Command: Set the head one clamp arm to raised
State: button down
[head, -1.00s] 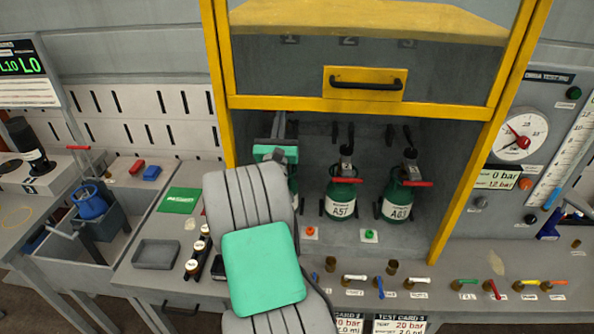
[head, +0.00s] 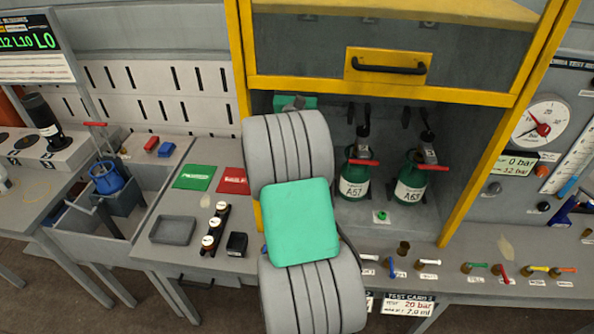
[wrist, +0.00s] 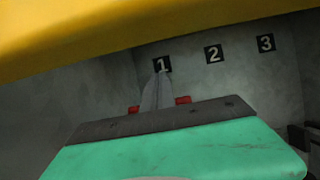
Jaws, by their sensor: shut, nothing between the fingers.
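My gripper (wrist: 158,85) is inside the yellow-framed cabinet, its grey fingers shut and pointing at the back wall below the number 1 plate (wrist: 162,64). A red bar (wrist: 183,100) shows on both sides of the fingers, partly hidden by them and my gripper's body; it may be the head one clamp arm's handle. I cannot tell whether the fingers touch it or whether the clamp arm is raised. In the head view my arm hides head one; only the top of my gripper (head: 295,103) shows above it.
Green cylinders A57 (head: 354,187) and A63 (head: 410,190) with red handles stand to the right in the cabinet. Several small coloured valves line the bench front. A grey tray (head: 173,231) lies on the left bench.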

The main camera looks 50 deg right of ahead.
jog(key=shift+f, duration=0.1)
jog(key=b+v, duration=0.5)
jog(key=v, duration=0.2)
jog(key=shift+s+a, duration=0.25)
jog(key=shift+a, duration=0.05)
